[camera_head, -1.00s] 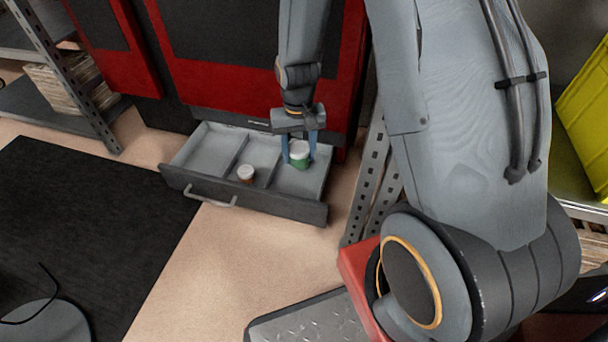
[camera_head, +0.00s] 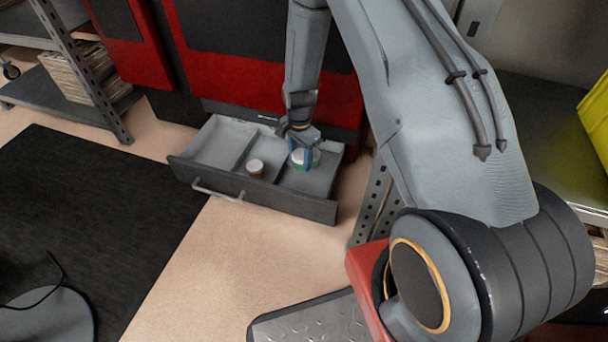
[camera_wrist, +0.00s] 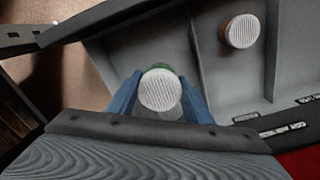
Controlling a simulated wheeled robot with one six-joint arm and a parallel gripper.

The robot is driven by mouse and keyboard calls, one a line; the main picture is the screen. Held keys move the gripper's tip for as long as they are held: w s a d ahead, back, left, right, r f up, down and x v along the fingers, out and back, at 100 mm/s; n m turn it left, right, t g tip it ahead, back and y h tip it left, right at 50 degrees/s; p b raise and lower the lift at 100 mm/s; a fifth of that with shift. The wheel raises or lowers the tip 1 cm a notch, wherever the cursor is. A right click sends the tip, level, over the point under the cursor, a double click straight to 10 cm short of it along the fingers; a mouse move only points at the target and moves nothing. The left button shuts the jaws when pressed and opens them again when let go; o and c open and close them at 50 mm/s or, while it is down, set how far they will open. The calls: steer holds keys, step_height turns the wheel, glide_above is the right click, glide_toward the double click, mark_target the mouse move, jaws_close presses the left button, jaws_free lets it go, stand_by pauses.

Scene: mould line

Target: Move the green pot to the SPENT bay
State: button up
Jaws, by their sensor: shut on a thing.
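The green pot (camera_head: 300,161) with a white lid is between the blue fingers of my gripper (camera_head: 303,160), at the right compartment of the pulled-out drawer (camera_head: 262,195). My gripper is shut on it. In the wrist view its ribbed pale lid (camera_wrist: 160,91) faces the camera, with a green edge behind, between my fingertips (camera_wrist: 160,95). The fingers hide part of the pot, and I cannot tell whether it touches the drawer floor. Small labels (camera_wrist: 266,128) sit on the drawer's rear edge, too small to read, so I cannot tell which bay is SPENT.
A brown pot (camera_head: 255,168) with a pale lid stands in the middle compartment; it also shows in the wrist view (camera_wrist: 240,32). The left compartment (camera_head: 216,146) looks empty. Dividers separate the compartments. A red machine (camera_head: 250,60) stands behind, and a perforated post (camera_head: 370,205) to the right.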

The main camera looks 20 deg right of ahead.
step_height(320, 180, down, 9)
steer(key=b, duration=0.4)
steer(key=shift+f, duration=0.15)
steer(key=shift+f, duration=0.2)
steer(key=o, duration=1.1)
steer(key=shift+r, duration=0.1)
step_height(320, 180, up, 12)
steer(key=p, duration=0.5)
steer(key=shift+r+p, duration=0.2)
steer(key=shift+p, duration=0.2)
